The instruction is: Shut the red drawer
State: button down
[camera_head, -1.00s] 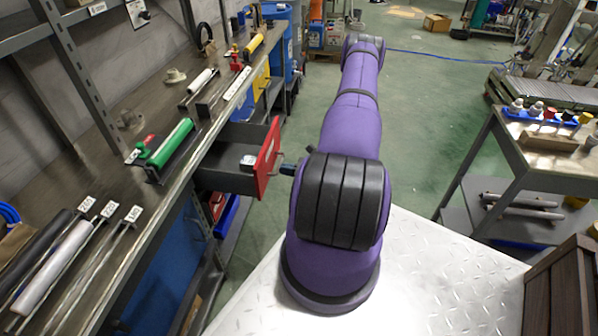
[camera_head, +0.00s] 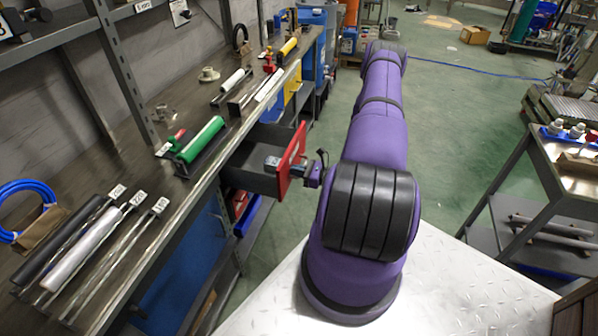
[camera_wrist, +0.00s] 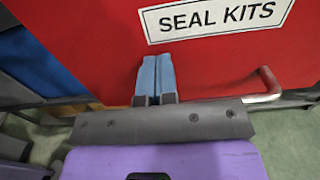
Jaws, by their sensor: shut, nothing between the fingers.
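The red drawer (camera_head: 291,160) stands pulled out from the side of the workbench, with its dark open box (camera_head: 250,160) behind the red front. A small object lies inside it, just behind the front. In the wrist view, the red front (camera_wrist: 225,60) bears a white "SEAL KITS" label (camera_wrist: 215,20), and a silver bar handle (camera_wrist: 268,86) is to the right of my fingers. My gripper (camera_wrist: 155,62) is shut and empty, its blue fingertips at the red front just below the label; I cannot tell if they touch. In the head view my gripper (camera_head: 309,174) is just right of the front.
The workbench (camera_head: 150,160) runs along the left, holding a green cylinder (camera_head: 202,140) and several rods. A blue cabinet (camera_head: 185,265) is below it. Green floor is free beyond my arm. A metal cart (camera_head: 565,180) stands on the right.

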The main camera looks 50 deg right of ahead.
jog(key=x, duration=2)
jog(key=shift+w+a, duration=0.2)
jog(key=shift+w, duration=0.15)
jog(key=shift+w+r, duration=0.15)
jog(key=shift+w+a, duration=0.1)
jog(key=shift+a, duration=0.05)
